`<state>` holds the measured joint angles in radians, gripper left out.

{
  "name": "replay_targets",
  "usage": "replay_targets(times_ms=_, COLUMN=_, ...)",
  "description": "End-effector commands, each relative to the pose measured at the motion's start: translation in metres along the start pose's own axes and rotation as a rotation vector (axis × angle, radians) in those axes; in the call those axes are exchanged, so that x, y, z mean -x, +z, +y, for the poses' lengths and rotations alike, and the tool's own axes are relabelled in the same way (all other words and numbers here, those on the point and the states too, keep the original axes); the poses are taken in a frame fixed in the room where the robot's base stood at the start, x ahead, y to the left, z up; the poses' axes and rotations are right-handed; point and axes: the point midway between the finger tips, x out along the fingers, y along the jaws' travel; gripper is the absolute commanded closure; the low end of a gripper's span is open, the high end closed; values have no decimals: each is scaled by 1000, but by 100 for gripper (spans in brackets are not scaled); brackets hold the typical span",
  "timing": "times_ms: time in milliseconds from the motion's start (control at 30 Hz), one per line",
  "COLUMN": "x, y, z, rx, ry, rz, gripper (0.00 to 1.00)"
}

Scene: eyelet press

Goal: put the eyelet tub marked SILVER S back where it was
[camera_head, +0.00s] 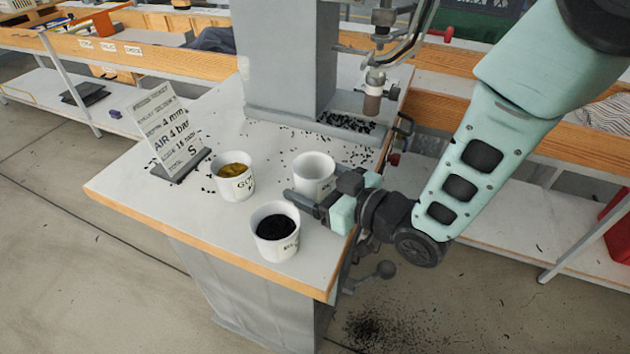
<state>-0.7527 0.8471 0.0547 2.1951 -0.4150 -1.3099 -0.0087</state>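A white tub (314,170) stands upright at my gripper, right of the middle of the press table. Its inside looks pale, its label is not visible, and its lower part is partly hidden by a finger. My gripper (310,192) reaches in from the right, with one dark finger across the near side of this tub. The far finger is hidden, so I cannot tell whether the fingers grip it, nor whether its base touches the table. A white tub with gold eyelets (233,186) stands to the left. A white tub with black eyelets (276,245) stands nearer the front edge.
The press table (150,205) has a tilted sign (168,130) at its left, reading 4 mm and AIR 4 bar. The press head (373,95) hangs at the back right, beside a grey column (287,60). Loose black eyelets lie scattered. The table's left front is clear.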

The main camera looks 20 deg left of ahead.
Motion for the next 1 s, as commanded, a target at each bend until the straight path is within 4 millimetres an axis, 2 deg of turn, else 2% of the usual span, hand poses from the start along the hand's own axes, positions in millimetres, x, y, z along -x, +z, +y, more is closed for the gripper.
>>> replay_targets(times_ms=400, x=4, y=-4, z=0, rx=0, ry=1, rz=-1, gripper=20)
replay_targets(times_ms=567, x=31, y=-2, z=1, rx=-2, ry=2, rz=-1, gripper=20)
replay_targets(times_ms=800, x=83, y=-2, z=1, rx=-1, ry=3, rz=-2, gripper=20)
replay_targets(times_ms=1000, x=111, y=-2, z=1, rx=-1, ry=2, rz=0, gripper=20)
